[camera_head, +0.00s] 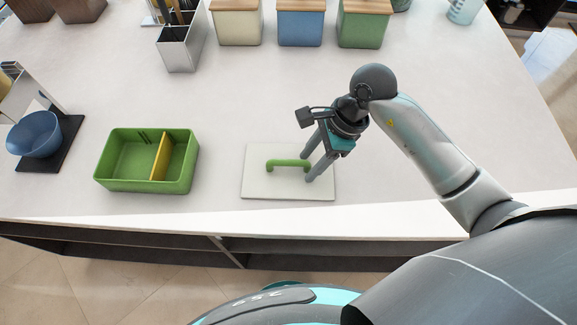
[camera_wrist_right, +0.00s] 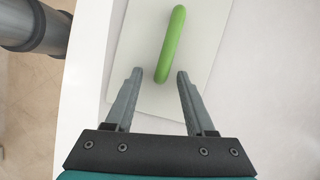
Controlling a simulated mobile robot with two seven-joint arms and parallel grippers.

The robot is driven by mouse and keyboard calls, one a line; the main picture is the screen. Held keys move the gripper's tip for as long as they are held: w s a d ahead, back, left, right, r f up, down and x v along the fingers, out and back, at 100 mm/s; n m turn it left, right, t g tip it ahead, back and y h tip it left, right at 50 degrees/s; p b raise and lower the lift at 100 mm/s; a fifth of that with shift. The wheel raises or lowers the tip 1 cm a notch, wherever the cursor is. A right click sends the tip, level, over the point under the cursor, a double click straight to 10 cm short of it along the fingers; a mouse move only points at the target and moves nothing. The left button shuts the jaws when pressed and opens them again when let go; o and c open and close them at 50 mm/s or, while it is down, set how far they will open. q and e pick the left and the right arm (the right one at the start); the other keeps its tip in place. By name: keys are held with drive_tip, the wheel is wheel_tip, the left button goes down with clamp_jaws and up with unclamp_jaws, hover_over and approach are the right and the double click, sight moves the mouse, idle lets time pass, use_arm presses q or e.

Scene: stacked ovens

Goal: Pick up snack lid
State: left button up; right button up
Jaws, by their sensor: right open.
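The snack lid (camera_head: 262,184) is a pale flat rectangle with a raised green handle (camera_head: 287,163), lying on the counter near its front edge. My right gripper (camera_head: 308,163) is open at the right end of the handle. In the right wrist view, the lid (camera_wrist_right: 205,45) lies beyond the fingers, and the green handle (camera_wrist_right: 171,43) runs lengthwise with its near end between the tips of my right gripper (camera_wrist_right: 160,75). The fingers stand apart from the handle on both sides. My left gripper is not in view.
A green snack box (camera_head: 122,187) with a yellow divider stands left of the lid. A blue bowl (camera_head: 34,134) sits on a dark stand at far left. Wooden-lidded canisters (camera_head: 300,28) and a metal utensil holder (camera_head: 181,50) stand at the back. The counter right of the lid is clear.

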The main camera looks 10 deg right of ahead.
clamp_jaws()
drive_tip(key=shift+r, duration=0.1)
idle(0.6)
